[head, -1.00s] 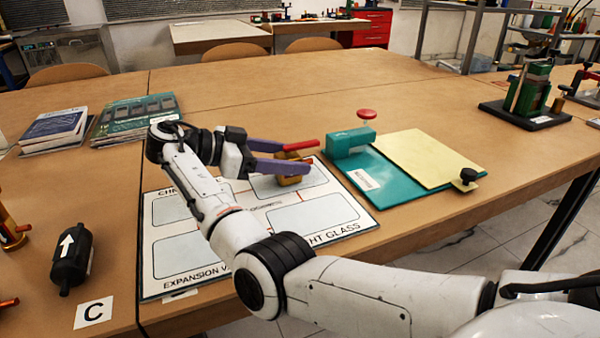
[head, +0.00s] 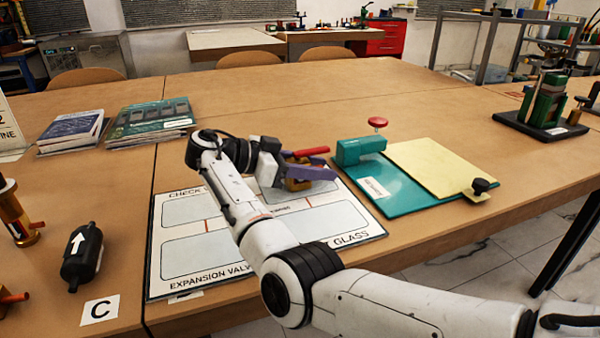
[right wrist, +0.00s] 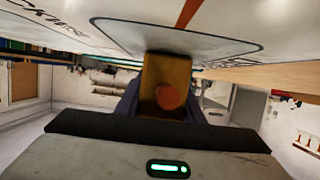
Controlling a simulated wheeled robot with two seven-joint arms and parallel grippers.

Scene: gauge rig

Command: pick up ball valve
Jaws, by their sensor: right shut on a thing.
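The ball valve has a brass body (head: 297,185) and a red handle (head: 312,151) pointing right in the head view. It is over the upper right panel of the white labelled board (head: 222,256); I cannot tell whether it touches the board. My right gripper (head: 318,171), with purple fingers, is shut on the valve and partly hides it. My left gripper is not in view.
A teal fixture (head: 400,204) with a yellow plate (head: 436,162) and red knob stands right of the board. A black cylinder with a white arrow (head: 82,257) lies at left by a C label (head: 100,309). Booklets (head: 150,121) lie behind. The table's middle back is clear.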

